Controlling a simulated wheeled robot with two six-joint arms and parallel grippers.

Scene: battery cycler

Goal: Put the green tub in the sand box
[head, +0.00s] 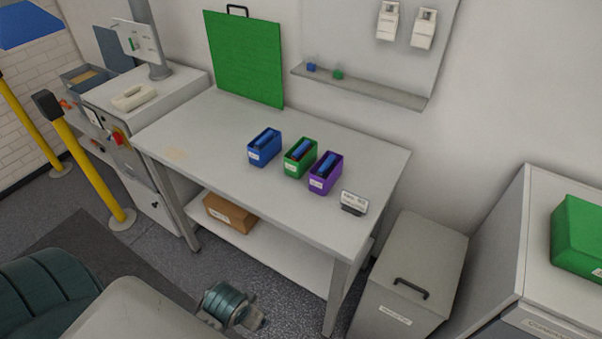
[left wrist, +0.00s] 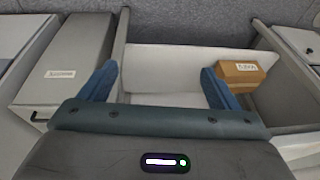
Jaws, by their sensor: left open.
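The green tub (head: 300,158) stands upright on the grey worktable (head: 200,143), between a blue tub (head: 264,147) and a purple tub (head: 325,173). A dark and blue item sticks up inside it. A grey lidded box (head: 408,279) with a black handle and a front label stands on the floor right of the table; its lid is closed. The label is too small to read, so I cannot confirm it is the sand box. It also shows in the left wrist view (left wrist: 62,80). My left gripper (left wrist: 159,69) is open and empty, facing the table's lower shelf, away from the tub. My right gripper is out of view.
A cardboard box (head: 229,213) sits on the lower shelf (head: 275,254). A small sign (head: 354,202) stands near the table's right end. A green panel (head: 246,60) leans at the back. A white cabinet (head: 560,300) carries a green case (head: 580,235). The table's left half is mostly clear.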

